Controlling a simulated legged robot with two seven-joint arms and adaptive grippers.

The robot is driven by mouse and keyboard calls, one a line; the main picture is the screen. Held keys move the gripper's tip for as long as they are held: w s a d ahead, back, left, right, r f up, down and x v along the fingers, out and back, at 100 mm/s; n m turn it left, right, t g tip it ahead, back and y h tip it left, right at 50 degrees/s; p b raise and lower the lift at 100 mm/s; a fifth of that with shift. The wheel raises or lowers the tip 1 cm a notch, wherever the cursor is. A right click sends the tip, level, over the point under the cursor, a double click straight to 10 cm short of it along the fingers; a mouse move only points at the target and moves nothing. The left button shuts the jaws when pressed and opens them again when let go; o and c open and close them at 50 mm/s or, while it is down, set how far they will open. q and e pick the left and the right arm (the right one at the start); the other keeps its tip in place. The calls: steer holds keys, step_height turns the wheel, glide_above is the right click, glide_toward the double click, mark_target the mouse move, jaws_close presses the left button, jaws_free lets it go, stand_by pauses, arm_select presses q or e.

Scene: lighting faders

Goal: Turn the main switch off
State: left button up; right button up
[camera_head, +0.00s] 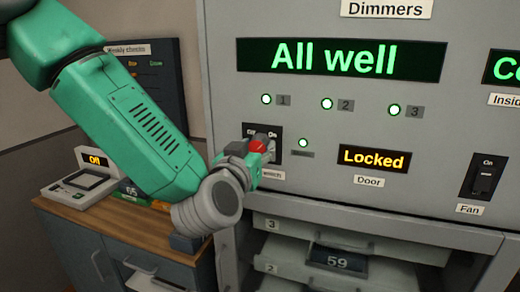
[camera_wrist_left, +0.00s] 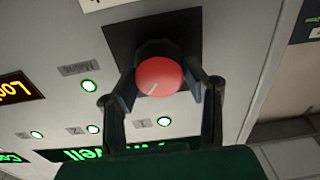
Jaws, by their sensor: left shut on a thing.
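The main switch is a round red knob (camera_head: 257,146) on a dark plate (camera_head: 276,134) on the grey panel. "On" shows at the plate's upper right; the label to its left is partly covered by my gripper. My left gripper (camera_head: 252,155) is at the knob, shut on it. In the left wrist view the red knob (camera_wrist_left: 160,76) sits between the two fingers of my left gripper (camera_wrist_left: 165,88), with a pale pointer line on its face. The label below the plate is mostly hidden. My right gripper is not in view.
Right of the switch are a small green lamp (camera_head: 303,143), a "Locked" door display (camera_head: 374,159) and a fan switch (camera_head: 487,177). Above are three lit lamps and an "All well" display (camera_head: 341,60). Open drawers (camera_head: 350,262) are below. A wooden-topped cabinet (camera_head: 85,222) stands left.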

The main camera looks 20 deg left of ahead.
arm_select(q)
steer(key=shift+a+f+n+b, duration=0.1)
steer(key=shift+f+n+b, duration=0.15)
steer(key=shift+n+b, duration=0.2)
steer(key=shift+a+n, duration=0.1)
steer(key=shift+n, duration=0.35)
steer(key=n+b, duration=0.2)
steer(key=shift+s+d+n, duration=0.1)
steer(key=shift+d+n, duration=0.1)
steer(key=shift+n, duration=0.1)
steer(key=n+b, duration=0.2)
steer(key=n, duration=0.1)
steer(key=shift+a+f+n, duration=0.15)
steer(key=shift+a+n, duration=0.05)
steer(key=shift+n, duration=0.1)
steer(key=n+b, duration=0.3)
steer(key=n, duration=0.1)
steer(key=shift+f+n+b, duration=0.1)
steer(key=shift+n+b, duration=0.2)
steer(key=shift+b, duration=0.1)
steer(key=shift+n+b, duration=1.65)
steer(key=shift+n, duration=0.65)
